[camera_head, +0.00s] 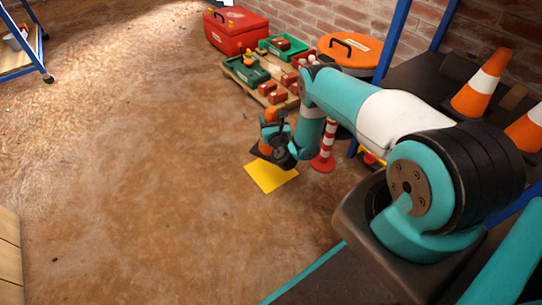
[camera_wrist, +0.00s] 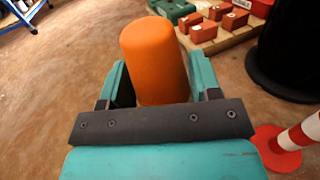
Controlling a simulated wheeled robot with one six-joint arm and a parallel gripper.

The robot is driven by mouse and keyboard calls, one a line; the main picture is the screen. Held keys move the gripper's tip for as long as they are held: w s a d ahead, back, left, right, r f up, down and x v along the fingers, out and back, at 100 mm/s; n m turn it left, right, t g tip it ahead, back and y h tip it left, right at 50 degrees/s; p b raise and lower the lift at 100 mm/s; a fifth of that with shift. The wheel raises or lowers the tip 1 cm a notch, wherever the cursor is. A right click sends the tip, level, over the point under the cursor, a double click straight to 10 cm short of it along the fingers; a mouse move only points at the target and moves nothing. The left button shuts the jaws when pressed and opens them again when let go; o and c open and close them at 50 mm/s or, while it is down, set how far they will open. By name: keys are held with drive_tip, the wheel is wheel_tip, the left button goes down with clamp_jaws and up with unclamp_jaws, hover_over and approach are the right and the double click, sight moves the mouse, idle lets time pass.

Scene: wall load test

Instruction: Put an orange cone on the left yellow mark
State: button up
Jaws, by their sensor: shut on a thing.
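My gripper (camera_wrist: 152,90) is shut on an orange cone (camera_wrist: 155,50), whose smooth rounded orange part stands between the teal fingers in the wrist view. In the head view my gripper is low over the floor, and a bit of the orange cone (camera_head: 269,116) shows beside it. A yellow mark (camera_head: 271,180) lies on the floor just below and in front of my gripper. A dark patch shows at its far edge; I cannot tell if it is the cone's base. Whether the cone touches the floor is hidden. Two orange-and-white cones (camera_head: 483,82) stand on the dark shelf at right.
A red-and-white post (camera_head: 326,145) stands close right of my gripper. Behind are a pallet (camera_head: 245,78) with green boxes and bricks, a red toolbox (camera_head: 236,32) and an orange-lidded bin (camera_head: 350,50). A blue-framed cart (camera_head: 22,60) is far left.

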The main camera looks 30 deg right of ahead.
wheel_tip(320, 180, down, 14)
drive_tip(key=b, duration=1.3)
drive_tip(key=shift+f, duration=0.25)
drive_tip(key=o, duration=1.5)
